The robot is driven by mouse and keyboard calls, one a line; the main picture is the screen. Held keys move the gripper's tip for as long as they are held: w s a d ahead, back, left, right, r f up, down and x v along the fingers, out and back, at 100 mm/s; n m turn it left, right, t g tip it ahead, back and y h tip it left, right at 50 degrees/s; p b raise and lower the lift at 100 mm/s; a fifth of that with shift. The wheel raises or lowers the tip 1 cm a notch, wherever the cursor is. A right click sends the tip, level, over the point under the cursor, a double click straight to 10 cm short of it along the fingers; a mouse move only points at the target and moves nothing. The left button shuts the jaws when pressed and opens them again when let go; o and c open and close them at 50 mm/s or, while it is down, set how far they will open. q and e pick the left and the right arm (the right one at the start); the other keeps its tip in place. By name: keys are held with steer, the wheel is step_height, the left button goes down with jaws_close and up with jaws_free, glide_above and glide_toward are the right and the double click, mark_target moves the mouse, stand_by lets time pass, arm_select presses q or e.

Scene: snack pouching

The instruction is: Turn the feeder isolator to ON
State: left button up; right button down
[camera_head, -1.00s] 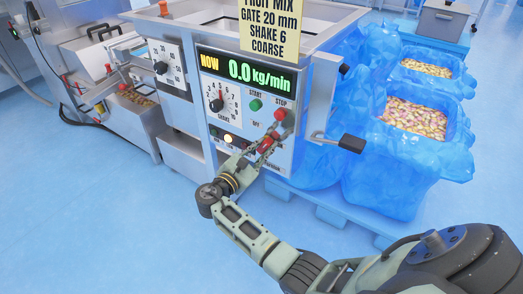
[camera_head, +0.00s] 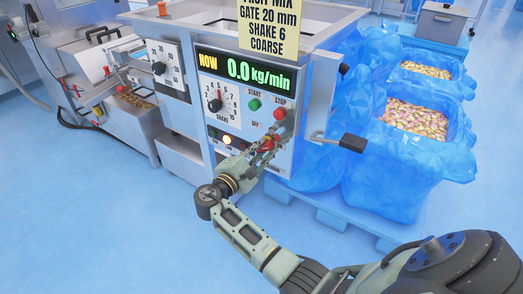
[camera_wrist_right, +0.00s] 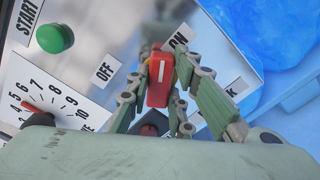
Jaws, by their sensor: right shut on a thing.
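The red isolator handle (camera_wrist_right: 160,78) has a white line and stands between the fingers of my right gripper (camera_wrist_right: 162,95) in the right wrist view. The white line runs nearly upright in that view. The OFF label (camera_wrist_right: 103,73) lies to its left and the ON label (camera_wrist_right: 178,40) to its upper right. I cannot tell whether the handle lines up exactly with ON. In the head view my right gripper (camera_head: 262,150) is at the lower right of the control panel (camera_head: 232,120). My left gripper is not in view.
The green START button (camera_head: 254,104) and red STOP button (camera_head: 279,113) sit just above the gripper. The SHAKE dial (camera_head: 215,104) is to the left. A lever with a black grip (camera_head: 353,142) sticks out at the right, near blue-lined crates (camera_head: 400,190). The floor in front is clear.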

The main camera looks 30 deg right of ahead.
steer(key=c, duration=1.6)
jaws_free()
steer(key=shift+o, duration=0.2)
steer(key=shift+a, duration=0.1)
steer(key=v, duration=1.2)
steer(key=shift+f, duration=0.1)
